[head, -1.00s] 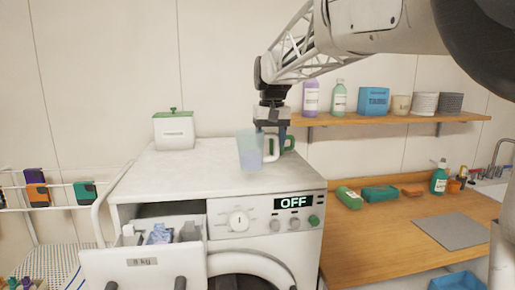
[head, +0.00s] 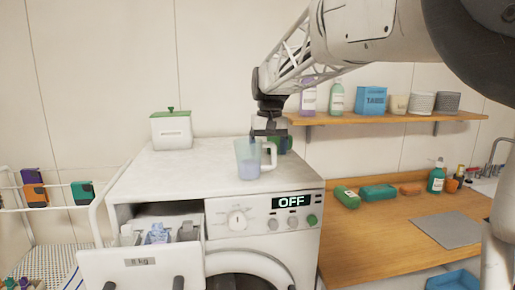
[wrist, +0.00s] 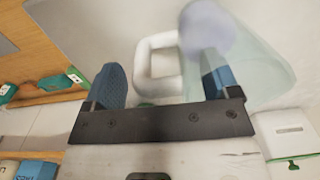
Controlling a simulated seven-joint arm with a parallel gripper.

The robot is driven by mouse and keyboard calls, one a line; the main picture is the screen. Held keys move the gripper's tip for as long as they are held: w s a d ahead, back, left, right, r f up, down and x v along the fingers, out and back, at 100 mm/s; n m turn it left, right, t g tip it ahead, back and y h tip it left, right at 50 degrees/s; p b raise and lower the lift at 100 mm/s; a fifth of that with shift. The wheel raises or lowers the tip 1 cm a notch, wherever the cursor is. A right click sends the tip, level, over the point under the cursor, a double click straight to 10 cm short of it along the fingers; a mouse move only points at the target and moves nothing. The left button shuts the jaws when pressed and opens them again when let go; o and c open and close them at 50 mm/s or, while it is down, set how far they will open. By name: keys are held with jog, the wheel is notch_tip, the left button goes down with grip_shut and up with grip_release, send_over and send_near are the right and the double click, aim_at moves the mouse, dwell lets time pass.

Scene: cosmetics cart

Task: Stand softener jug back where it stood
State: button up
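The softener jug (head: 249,160), see-through with lilac liquid and a white handle, stands about upright on top of the white washing machine (head: 180,178). My gripper (head: 267,134) is pointing down at the handle side of the jug. In the wrist view the jug (wrist: 255,65) is at the upper right, and its white handle loop (wrist: 143,65) shows between my two blue fingers. The fingers are well apart and do not look closed on the handle. The right finger is close to the jug wall; whether it touches is unclear.
A white box with a green lid (head: 171,131) is at the back left of the machine top. The shelf (head: 400,118) with bottles is at the right. The left machine top is clear.

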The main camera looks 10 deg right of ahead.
notch_tip(320, 180, up, 12)
jog(key=shift+d, duration=0.15)
dwell(0.8)
jog(key=shift+r, duration=0.1)
dwell(0.7)
jog(key=s+f+t, duration=0.1)
jog(key=s+f, duration=1.4)
jog(key=s, duration=0.4)
jog(key=s+f+t, duration=0.1)
jog(key=s+f, duration=1.4)
jog(key=s, duration=0.5)
jog(key=shift+s+d+t, duration=0.15)
jog(key=shift+d+t, duration=0.15)
jog(key=shift+d, duration=0.1)
jog(key=shift+c, duration=0.4)
